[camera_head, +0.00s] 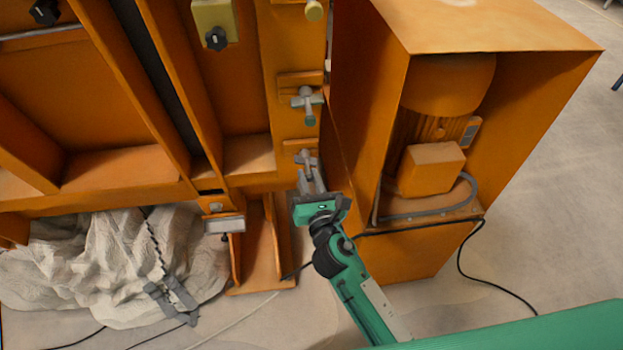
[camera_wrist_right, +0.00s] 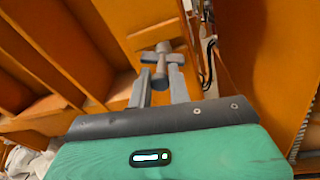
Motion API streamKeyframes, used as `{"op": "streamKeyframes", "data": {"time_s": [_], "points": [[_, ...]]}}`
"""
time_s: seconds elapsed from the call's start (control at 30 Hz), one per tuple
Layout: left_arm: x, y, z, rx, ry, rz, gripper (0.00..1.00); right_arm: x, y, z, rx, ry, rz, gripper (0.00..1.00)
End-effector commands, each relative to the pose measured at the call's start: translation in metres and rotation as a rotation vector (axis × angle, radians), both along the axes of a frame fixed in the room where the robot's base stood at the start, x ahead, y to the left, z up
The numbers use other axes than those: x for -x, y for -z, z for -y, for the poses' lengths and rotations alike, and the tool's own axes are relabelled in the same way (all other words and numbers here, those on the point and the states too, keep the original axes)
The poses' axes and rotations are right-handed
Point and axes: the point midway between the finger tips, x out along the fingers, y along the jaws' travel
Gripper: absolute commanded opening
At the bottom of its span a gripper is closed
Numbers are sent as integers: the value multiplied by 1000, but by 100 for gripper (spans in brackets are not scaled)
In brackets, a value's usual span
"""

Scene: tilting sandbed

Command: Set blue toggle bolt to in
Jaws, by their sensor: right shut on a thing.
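A grey toggle bolt (camera_head: 304,156) with a crossbar sits on the orange frame's upright post. My right gripper (camera_head: 309,174) reaches it from below and is shut on it. In the right wrist view, the bolt's handle (camera_wrist_right: 162,62) stands between the two grey fingertips (camera_wrist_right: 161,84). A second toggle bolt (camera_head: 306,103) with a teal end sits higher on the same post. A third bolt with a yellow-green end (camera_head: 313,11) is at the top edge. My left gripper is not in view.
An orange housing with a motor (camera_head: 432,168) stands just right of the post. A latch with a pale handle (camera_head: 225,225) is at lower left. Crumpled pale cloth (camera_head: 95,265) lies below the frame. Black cables (camera_head: 490,283) run across the floor.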

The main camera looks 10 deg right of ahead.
Motion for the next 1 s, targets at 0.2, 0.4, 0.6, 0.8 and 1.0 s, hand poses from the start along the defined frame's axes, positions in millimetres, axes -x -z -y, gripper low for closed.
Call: {"op": "streamKeyframes", "data": {"time_s": [0.2,0.4,0.6,0.8,1.0], "points": [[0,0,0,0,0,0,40,1,0,-2,-2,-6,0,0],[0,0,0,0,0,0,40,0,0,-2,-2,-5,1,41],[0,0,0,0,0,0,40,0,0,-1,-2,-4,0,41],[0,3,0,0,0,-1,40,10,2,0,-1,-4,0,41],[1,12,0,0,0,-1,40,46,7,6,1,-4,-2,41]]}}
